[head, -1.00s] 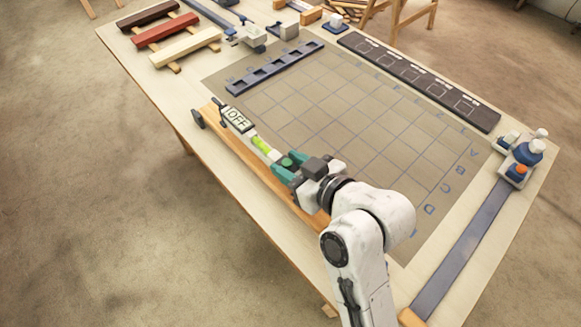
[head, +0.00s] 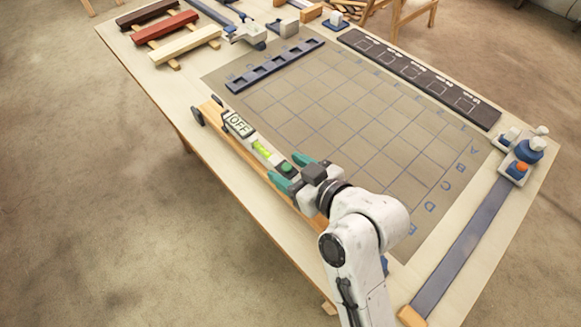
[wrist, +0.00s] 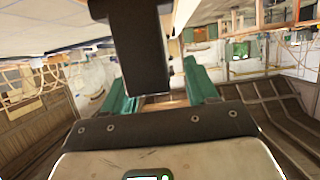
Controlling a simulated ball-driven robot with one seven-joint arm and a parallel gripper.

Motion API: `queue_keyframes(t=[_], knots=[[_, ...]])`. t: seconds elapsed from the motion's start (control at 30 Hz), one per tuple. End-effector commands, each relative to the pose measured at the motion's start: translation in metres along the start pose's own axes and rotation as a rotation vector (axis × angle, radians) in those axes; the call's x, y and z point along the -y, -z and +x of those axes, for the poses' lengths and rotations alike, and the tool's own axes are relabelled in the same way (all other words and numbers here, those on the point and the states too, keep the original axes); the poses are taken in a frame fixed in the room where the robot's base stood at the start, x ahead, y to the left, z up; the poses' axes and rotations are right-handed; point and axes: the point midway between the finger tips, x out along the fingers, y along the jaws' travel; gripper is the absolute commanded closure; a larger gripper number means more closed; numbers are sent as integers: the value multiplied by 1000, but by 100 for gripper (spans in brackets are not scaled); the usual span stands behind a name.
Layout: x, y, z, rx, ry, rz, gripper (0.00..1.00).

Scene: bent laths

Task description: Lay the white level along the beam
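My gripper (head: 284,168) is at the level's near end. Its teal fingers are spread, one on each side of the level, with a visible gap. In the wrist view the two teal fingers (wrist: 160,88) also stand apart; a dark block hides most of the space between them.
A gridded mat (head: 350,120) lies right of the beam. A dark slotted rail (head: 275,66) crosses its far end, and a dark board (head: 420,78) lies along its right side. Coloured bars (head: 165,30) sit far left. A blue-knobbed device (head: 525,155) stands at right.

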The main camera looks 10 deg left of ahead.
Motion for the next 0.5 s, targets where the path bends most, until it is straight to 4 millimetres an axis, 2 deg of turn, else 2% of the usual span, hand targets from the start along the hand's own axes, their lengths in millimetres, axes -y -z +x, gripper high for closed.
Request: queue_keyframes(t=[0.37,0.43,0.5], knots=[[0,6,-2,-1,0,-1,36],[0,13,-5,-1,0,-1,36],[-1,8,-15,-1,-2,1,36]])
